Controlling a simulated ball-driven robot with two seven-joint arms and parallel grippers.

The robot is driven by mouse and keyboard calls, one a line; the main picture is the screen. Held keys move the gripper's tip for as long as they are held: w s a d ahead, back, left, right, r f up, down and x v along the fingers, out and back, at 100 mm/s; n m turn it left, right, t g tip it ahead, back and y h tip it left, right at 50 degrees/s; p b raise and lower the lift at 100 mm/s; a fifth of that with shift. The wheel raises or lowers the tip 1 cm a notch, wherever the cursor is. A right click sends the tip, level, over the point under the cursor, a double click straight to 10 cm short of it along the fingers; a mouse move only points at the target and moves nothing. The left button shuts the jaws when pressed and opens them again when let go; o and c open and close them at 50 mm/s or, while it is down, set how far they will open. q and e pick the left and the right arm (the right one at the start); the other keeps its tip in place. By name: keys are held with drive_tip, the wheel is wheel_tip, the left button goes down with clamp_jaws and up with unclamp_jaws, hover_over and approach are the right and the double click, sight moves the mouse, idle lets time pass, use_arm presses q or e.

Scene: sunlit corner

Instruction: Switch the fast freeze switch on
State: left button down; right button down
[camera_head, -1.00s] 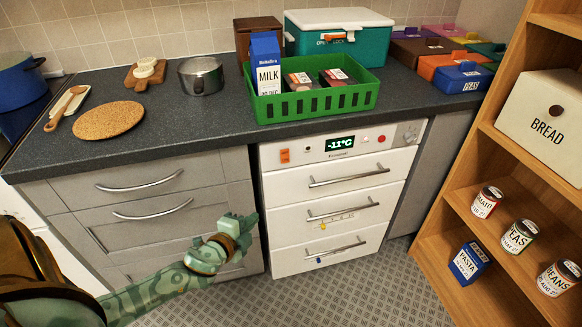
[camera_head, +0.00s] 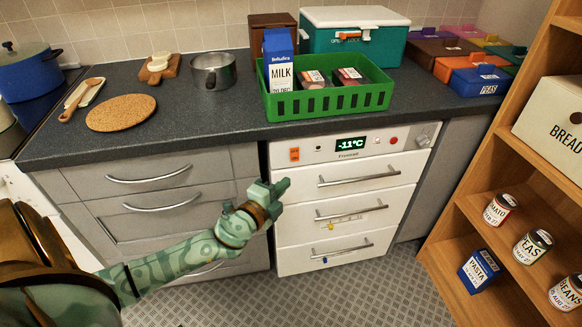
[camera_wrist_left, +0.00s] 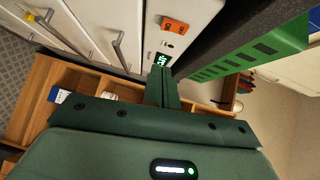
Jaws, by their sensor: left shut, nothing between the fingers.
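The white freezer (camera_head: 347,200) stands under the counter, with a control strip along its top. An orange switch (camera_head: 294,154) sits at the strip's left end; its lettering is too small to read, and I cannot tell whether it is on. The green display (camera_head: 351,145) reads -11°C. My left gripper (camera_head: 279,187) is just below and slightly left of the switch in the head view, apart from it in the picture. In the left wrist view, the orange switch (camera_wrist_left: 174,26) lies beyond my shut, empty fingers (camera_wrist_left: 162,86). My right gripper is out of view.
A red light (camera_head: 393,140) and a knob (camera_head: 424,135) are further right on the strip. Drawer handles (camera_head: 358,177) stick out below. A green basket (camera_head: 330,101) stands on the counter above. A wooden shelf (camera_head: 470,212) rises at the right.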

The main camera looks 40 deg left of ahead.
sight(297, 160)
use_arm(q)
drive_tip(key=w+a, duration=0.1)
drive_tip(key=w, duration=0.1)
drive_tip(key=w+a+b, duration=0.1)
drive_tip(key=w, duration=0.2)
drive_tip(key=w+a+f+b, duration=0.1)
drive_tip(key=w, duration=0.2)
drive_tip(key=shift+a, duration=0.25)
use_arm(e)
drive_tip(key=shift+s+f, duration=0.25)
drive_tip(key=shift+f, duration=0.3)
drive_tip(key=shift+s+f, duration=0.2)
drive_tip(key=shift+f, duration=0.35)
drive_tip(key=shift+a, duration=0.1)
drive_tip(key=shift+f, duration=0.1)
use_arm(q)
drive_tip(key=f+b, duration=0.1)
drive_tip(key=b, duration=0.2)
drive_tip(key=shift+w+a+f, duration=0.2)
drive_tip(key=shift+w+r+p, duration=0.1)
drive_tip(key=shift+r+p, duration=0.35)
drive_tip(key=shift+r, duration=0.15)
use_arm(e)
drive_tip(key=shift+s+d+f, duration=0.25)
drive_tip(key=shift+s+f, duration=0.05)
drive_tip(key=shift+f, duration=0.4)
